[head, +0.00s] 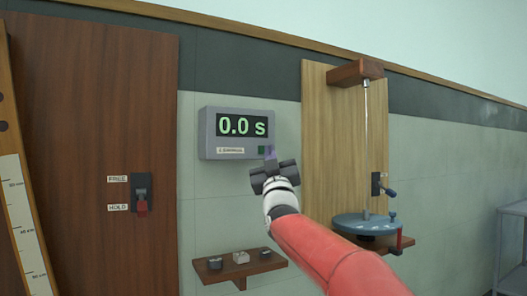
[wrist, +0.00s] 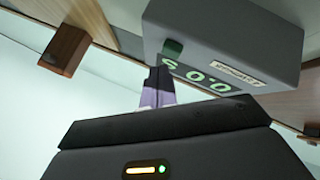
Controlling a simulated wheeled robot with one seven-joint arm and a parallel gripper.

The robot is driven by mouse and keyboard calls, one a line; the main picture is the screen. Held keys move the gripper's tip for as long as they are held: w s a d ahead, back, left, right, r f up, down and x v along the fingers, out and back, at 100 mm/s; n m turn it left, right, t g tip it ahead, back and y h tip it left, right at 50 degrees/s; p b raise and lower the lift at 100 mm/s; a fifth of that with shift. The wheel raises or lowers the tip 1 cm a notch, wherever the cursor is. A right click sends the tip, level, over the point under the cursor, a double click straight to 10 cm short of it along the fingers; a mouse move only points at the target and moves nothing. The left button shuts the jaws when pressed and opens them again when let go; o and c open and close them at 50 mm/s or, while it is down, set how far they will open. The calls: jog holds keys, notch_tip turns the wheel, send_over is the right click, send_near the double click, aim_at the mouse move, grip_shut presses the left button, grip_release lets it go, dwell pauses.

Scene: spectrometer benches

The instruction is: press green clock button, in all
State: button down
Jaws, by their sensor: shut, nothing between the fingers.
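The grey wall clock (head: 207,135) has a green lit display reading 0.0 s. Its green button (head: 262,151) is at the lower right of the front face, partly beside my fingers. In the wrist view the clock (wrist: 255,42) appears turned over, with the green button (wrist: 173,46) near its left end. My gripper (head: 269,152) is at the clock's lower right corner. Its purple fingers are together and empty, and in the wrist view the fingertips (wrist: 160,72) are close to the button. I cannot tell whether they touch the clock.
A wooden shelf (head: 240,268) with several small weights is below the clock. A FREE/HOLD switch (head: 142,190) is on the dark wooden panel to the left. At right, a blue disc (head: 360,224) hangs from a rod under a wooden block (head: 355,72).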

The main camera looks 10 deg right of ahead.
dwell(0.6)
jog(key=shift+w+a, duration=0.1)
jog(key=shift+w, duration=0.3)
jog(key=shift+w+a, duration=0.15)
jog(key=shift+w, duration=0.3)
dwell(0.6)
jog(key=shift+s, duration=0.1)
jog(key=shift+s+d+b, duration=0.25)
jog(key=shift+s+b, duration=0.55)
jog(key=shift+b, duration=0.15)
